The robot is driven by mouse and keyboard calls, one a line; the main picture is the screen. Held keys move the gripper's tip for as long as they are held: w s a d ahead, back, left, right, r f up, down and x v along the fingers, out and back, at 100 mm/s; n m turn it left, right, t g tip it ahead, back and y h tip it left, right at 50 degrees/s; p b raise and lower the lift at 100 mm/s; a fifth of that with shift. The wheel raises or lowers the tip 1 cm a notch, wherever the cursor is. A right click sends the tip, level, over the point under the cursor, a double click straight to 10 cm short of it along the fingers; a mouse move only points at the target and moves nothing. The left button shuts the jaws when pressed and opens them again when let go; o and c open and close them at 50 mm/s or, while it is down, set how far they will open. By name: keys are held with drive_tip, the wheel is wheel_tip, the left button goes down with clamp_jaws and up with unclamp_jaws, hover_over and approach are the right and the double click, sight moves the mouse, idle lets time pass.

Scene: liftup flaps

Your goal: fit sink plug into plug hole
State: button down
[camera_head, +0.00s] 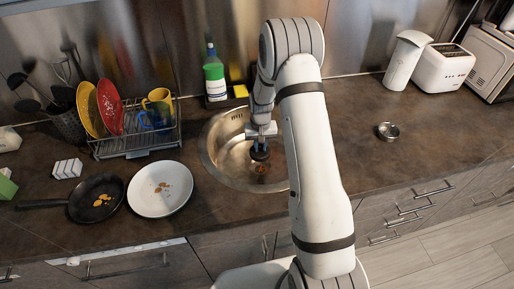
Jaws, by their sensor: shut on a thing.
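The round steel sink (222,135) is set into the dark counter, partly hidden behind my arm. My gripper (260,152) points down inside the bowl, low over its middle. It is shut on a small dark thing, which I take to be the sink plug; its outline is hard to separate from the dark fingers. The plug hole (261,169) shows as a small reddish-brown round spot just below the fingers. I cannot tell whether the held thing touches the hole.
A dish rack (138,141) with plates and mugs, a white plate (160,203) and a frying pan (96,199) stand left. A green bottle (215,77) stands behind the sink.

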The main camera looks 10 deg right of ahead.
sight(261, 151)
drive_tip(key=shift+s+f+n+b, duration=0.1)
drive_tip(key=shift+n+b, duration=0.2)
drive_tip(key=shift+b, duration=0.05)
drive_tip(key=shift+f+b, duration=2.2)
drive_tip(key=shift+f, duration=0.65)
drive_tip(key=shift+b, duration=0.6)
drive_tip(key=shift+f+b, duration=1.6)
drive_tip(key=shift+f, duration=0.25)
drive_tip(key=c, duration=1.3)
unclamp_jaws()
drive_tip(key=shift+r, duration=3.9)
